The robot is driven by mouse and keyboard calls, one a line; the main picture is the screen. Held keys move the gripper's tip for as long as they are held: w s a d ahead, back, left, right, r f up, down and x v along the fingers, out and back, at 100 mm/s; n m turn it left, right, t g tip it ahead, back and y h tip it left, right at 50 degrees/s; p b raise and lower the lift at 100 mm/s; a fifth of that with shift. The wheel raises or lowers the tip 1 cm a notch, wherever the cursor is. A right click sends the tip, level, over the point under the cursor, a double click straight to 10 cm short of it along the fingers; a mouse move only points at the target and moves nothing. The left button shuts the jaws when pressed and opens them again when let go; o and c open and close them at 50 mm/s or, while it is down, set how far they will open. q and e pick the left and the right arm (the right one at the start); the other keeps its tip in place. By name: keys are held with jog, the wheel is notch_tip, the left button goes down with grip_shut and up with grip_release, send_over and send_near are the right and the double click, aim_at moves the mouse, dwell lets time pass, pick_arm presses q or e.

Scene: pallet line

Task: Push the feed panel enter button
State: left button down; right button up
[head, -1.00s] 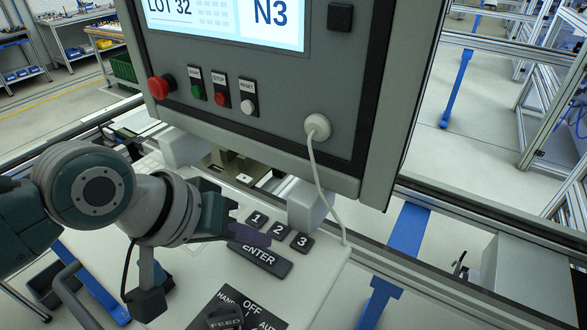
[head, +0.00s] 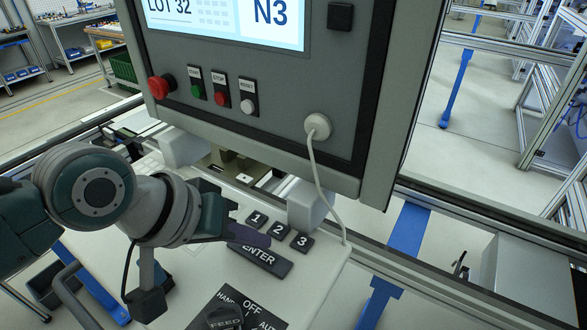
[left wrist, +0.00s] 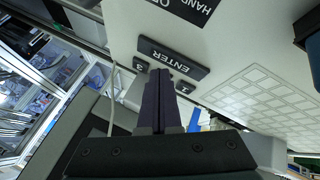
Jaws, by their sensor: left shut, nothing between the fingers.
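The feed panel's black ENTER button (head: 260,258) is a wide bar on the light sloped console, below the black keys 1 (head: 257,219), 2 (head: 279,231) and 3 (head: 301,242). My left gripper (head: 262,240) is shut and empty, its purple fingertips over the upper edge of the ENTER button in the head view. My right gripper is not in view.
A black FEED selector knob (head: 224,318) marked HAND, OFF and AUTO sits below on the console. A grey panel with a screen (head: 225,18), a red emergency stop (head: 160,87) and several buttons stands above. A white cable (head: 321,180) hangs at the right.

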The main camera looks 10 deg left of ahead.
aim_at(255, 258)
pick_arm(q)
jog(key=shift+f, duration=0.35)
jog(key=shift+f+b, duration=0.45)
dwell(0.6)
jog(key=shift+r+p, duration=0.85)
jog(key=shift+p, duration=0.2)
notch_tip(255, 258, up, 5)
jog(key=p, duration=0.5)
jog(key=shift+r, duration=0.1)
dwell(0.4)
jog(key=shift+s, duration=0.1)
